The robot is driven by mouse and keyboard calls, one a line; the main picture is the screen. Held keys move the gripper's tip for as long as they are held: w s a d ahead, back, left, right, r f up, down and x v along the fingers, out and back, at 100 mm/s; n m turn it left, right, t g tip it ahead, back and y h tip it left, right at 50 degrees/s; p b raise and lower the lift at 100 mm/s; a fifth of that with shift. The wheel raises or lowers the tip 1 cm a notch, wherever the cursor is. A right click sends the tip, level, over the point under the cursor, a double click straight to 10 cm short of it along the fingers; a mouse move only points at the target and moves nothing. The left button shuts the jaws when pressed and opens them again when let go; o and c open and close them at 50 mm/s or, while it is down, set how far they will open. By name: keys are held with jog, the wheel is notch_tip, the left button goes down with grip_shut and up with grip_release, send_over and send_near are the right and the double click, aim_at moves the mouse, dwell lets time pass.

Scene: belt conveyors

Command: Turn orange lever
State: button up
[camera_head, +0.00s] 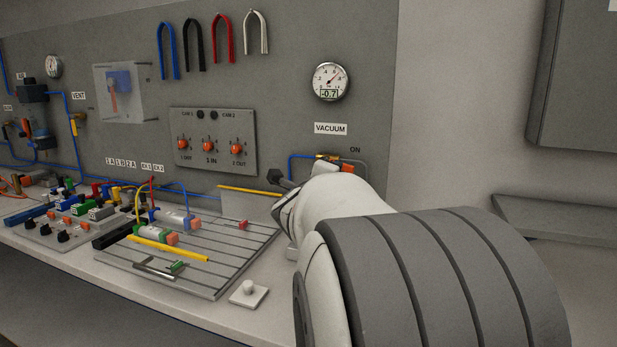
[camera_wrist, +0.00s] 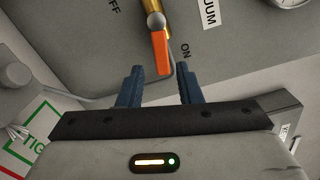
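The orange lever (camera_wrist: 161,54) hangs from a brass valve body (camera_wrist: 153,22) in the wrist view. Its free end points down between my two blue fingers, with the ON label beside it on the right and the OFF label at the upper left. My gripper (camera_wrist: 160,76) is open, with a finger on either side of the lever's end and visible gaps between. I cannot tell whether the fingers reach deep enough to overlap the lever. In the head view, a small part of the orange lever (camera_head: 347,168) shows below the ON label; my arm hides my fingers.
The vacuum gauge (camera_head: 330,81) reads about -0.7 above the VACUUM label (camera_head: 331,128). A switch panel (camera_head: 213,142) is on the wall to the left. A slotted plate (camera_head: 215,262) with cylinders and a white block with a knob (camera_head: 249,293) lie on the bench.

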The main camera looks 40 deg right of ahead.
jog(key=m, duration=0.1)
jog(key=f+m+b, duration=0.1)
jog(key=m+b, duration=0.1)
jog(key=shift+s+a+f+m+h, duration=0.3)
jog(key=shift+a+f, duration=0.1)
jog(key=c, duration=0.4)
jog(key=m, duration=0.1)
jog(key=m+b, duration=0.1)
jog(key=f+m+b, duration=0.1)
jog(key=shift+s+a+m+h, duration=0.25)
jog(key=shift+a+m+h, duration=0.05)
jog(key=shift+a, duration=0.05)
grip_shut()
notch_tip(320, 180, down, 3)
jog(key=s+a+m+h+b, duration=0.25)
jog(key=m+b, duration=0.25)
jog(key=m, duration=0.6)
jog(key=w+x, duration=0.1)
jog(key=x, duration=0.9)
jog(key=shift+y+p, duration=0.3)
jog(key=shift+y, duration=0.05)
